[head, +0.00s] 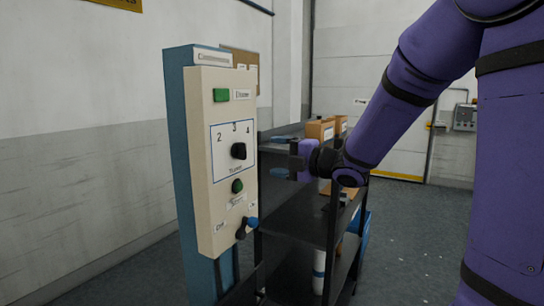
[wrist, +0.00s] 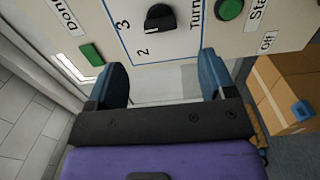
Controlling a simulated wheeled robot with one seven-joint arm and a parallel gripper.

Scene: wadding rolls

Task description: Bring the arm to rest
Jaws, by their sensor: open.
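My arm reaches in from the right in the head view. My gripper (head: 280,156) is beside the right edge of the cream control panel (head: 205,155) and points towards it. In the wrist view my gripper (wrist: 160,72) has its two blue fingers wide apart with nothing between them. The panel's black dial (wrist: 160,16), with numbers round it, lies just beyond the fingers. A green button (wrist: 230,9) is to its right and a green rectangle (wrist: 92,54) to its left. The fingers seem apart from the panel, though the exact gap is hard to tell.
The panel is on a blue post (head: 181,150). A dark shelf rack (head: 300,230) stands close behind it, under my gripper, with cardboard boxes (head: 320,130). A blue-tipped lever (head: 251,222) sticks out low on the panel. Open floor (head: 410,240) lies right of the rack.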

